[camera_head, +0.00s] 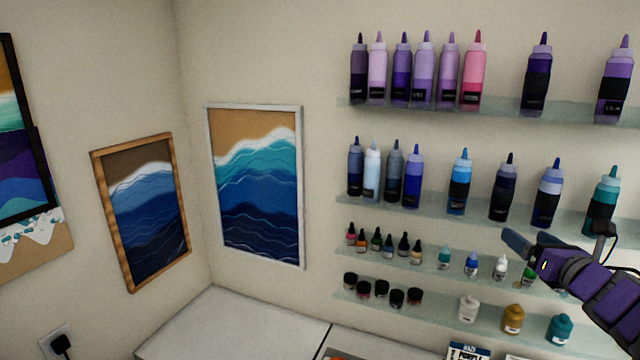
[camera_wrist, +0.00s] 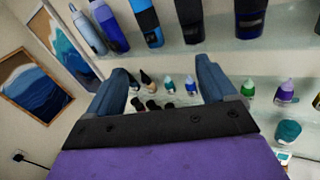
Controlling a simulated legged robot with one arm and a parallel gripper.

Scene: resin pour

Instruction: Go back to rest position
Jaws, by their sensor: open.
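My gripper (camera_head: 517,243) is at the right of the head view, on my purple and black arm, in front of the glass shelves. In the wrist view, my gripper (camera_wrist: 162,85) shows two blue-grey fingers spread wide apart. Nothing is held between them. Small dropper bottles (camera_wrist: 168,84) show beyond the gap, on a shelf behind. My gripper looks apart from the bottles, though the exact distance to the shelves cannot be told.
Glass shelves (camera_head: 490,112) on the right wall carry purple and pink bottles (camera_head: 425,72), blue bottles (camera_head: 461,182) and small jars (camera_head: 513,318). Framed wave pictures (camera_head: 255,185) hang left. A white counter (camera_head: 235,325) lies below, its left part bare. A socket with a plug (camera_head: 58,343) is lower left.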

